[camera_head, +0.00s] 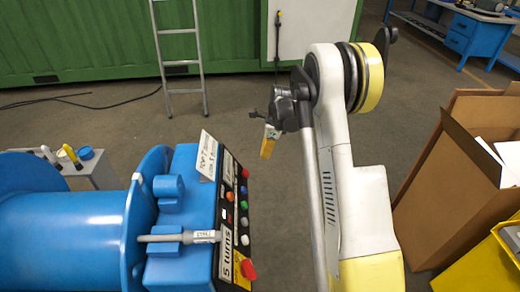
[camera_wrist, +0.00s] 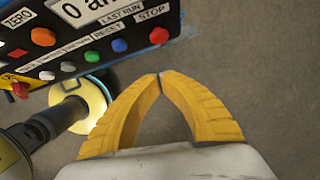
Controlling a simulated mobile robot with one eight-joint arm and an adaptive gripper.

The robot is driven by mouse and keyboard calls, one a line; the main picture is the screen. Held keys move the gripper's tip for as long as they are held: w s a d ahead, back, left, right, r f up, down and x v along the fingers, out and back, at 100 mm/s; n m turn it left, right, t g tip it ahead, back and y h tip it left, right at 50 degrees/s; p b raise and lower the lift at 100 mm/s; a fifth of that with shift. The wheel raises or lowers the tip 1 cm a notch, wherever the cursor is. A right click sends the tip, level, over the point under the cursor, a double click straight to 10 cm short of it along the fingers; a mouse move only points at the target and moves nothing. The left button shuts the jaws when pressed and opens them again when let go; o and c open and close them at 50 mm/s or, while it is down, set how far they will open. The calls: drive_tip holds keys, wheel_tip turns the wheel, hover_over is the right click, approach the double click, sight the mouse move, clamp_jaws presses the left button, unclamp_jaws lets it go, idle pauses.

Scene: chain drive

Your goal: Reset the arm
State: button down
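My gripper (camera_head: 266,151) hangs fingers-down beside the blue machine's button panel in the head view, apart from it. In the wrist view my gripper (camera_wrist: 159,78) has its two yellow fingers together at the tips, with only bare floor showing between them. The button panel (camera_head: 232,215) carries several coloured buttons and a "5 turns" label. The panel (camera_wrist: 92,52) also shows at the upper left of the wrist view, with labels such as RESET, STOP and LAST RUN. No object is held.
A blue drum (camera_head: 65,235) belongs to the machine at left. A cardboard box (camera_head: 455,185) and a yellow container (camera_head: 485,268) stand at right. A ladder (camera_head: 182,60) leans on the green container (camera_head: 85,40) behind. The floor between machine and box is clear around my arm.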

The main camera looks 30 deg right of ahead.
drive_tip(key=s+a+r+n+t, duration=0.1)
drive_tip(key=s+a+r+n, duration=0.25)
drive_tip(key=r, duration=0.35)
drive_tip(key=s+a+r+n+t+h, duration=0.1)
drive_tip(key=s+a+r+n, duration=0.25)
drive_tip(key=r, duration=0.25)
drive_tip(key=s+a+r+n+t, duration=0.1)
drive_tip(key=s+a+r+n, duration=0.3)
drive_tip(key=r, duration=0.3)
drive_tip(key=s+a+r+n+t, duration=0.1)
drive_tip(key=s+a+n, duration=0.1)
drive_tip(key=s+n, duration=0.4)
drive_tip(key=s+a+n+t+h, duration=0.1)
drive_tip(key=s+a+n+t, duration=0.1)
drive_tip(key=s+n, duration=0.5)
drive_tip(key=s+a, duration=0.1)
drive_tip(key=s, duration=0.4)
drive_tip(key=shift+s+a+r, duration=0.15)
drive_tip(key=shift+s+r, duration=0.05)
drive_tip(key=shift+r, duration=0.2)
